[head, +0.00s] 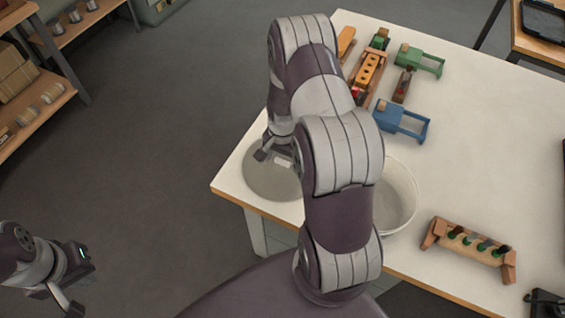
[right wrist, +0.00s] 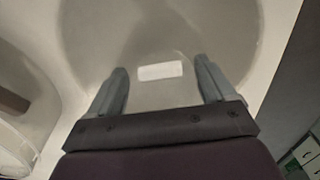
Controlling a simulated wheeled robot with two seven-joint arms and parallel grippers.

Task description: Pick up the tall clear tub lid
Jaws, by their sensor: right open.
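The round, see-through grey lid (head: 262,184) lies flat at the table's left corner in the head view. It fills much of the right wrist view (right wrist: 95,40), with a pale label (right wrist: 160,70) on it. My right gripper (head: 268,154) is over the lid, and in the right wrist view (right wrist: 162,82) its two fingers are apart with nothing gripped between them. The exact height above the lid is unclear. My right arm hides part of the lid and of the whitish tub (head: 402,200) beside it. My left gripper (head: 75,272) is at the lower left, away from the table; its jaws are unclear.
A wooden rack with green and dark pieces (head: 468,247) stands at the table's front edge. The table's right middle is clear. Shelves (head: 40,85) stand far left.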

